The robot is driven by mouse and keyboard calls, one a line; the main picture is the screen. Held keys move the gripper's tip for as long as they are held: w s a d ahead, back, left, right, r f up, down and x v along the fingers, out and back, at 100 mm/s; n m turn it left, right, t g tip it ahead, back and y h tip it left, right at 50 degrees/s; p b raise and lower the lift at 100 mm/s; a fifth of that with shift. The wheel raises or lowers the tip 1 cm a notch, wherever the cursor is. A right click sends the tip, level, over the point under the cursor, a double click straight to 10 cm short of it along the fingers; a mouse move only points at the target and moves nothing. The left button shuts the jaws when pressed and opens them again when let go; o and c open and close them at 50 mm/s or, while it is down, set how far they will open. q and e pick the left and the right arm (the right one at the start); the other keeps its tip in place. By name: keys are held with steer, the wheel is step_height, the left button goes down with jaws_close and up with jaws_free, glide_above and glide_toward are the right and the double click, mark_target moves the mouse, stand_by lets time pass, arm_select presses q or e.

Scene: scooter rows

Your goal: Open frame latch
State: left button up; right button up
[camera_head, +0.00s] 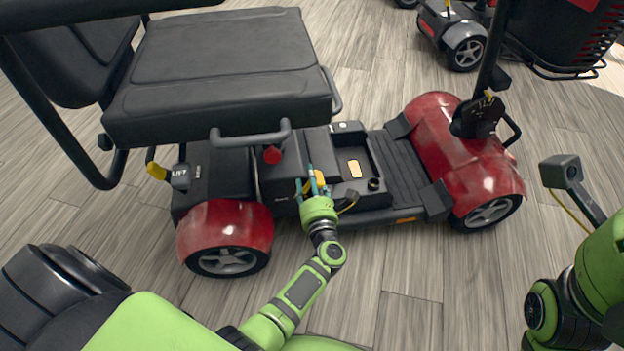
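A red and black mobility scooter (400,150) stands side-on in the head view. A small yellow part (320,177), which looks like the frame latch, sits at the middle of its frame, just in front of the seat base. My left gripper (310,184) is at this part, its thin teal fingers pointing away from me on and beside it. The fingers and wrist partly hide the yellow part. I cannot tell whether the fingers are closed on it or how far the latch is turned. My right arm (600,265) is at the right edge; its gripper is out of view.
The black seat (220,70) overhangs the scooter's rear, with a grey handle (250,137) and red knob (272,154) below its edge. The tiller (490,75) rises at the front. Another scooter (455,35) stands behind. Wooden floor (400,280) is clear on the near side.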

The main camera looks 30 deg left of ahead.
arm_select(q)
steer(key=shift+r, duration=0.15)
steer(key=p+v, duration=0.1)
steer(key=v, duration=0.7)
steer(key=shift+d, duration=0.2)
stand_by(0.5)
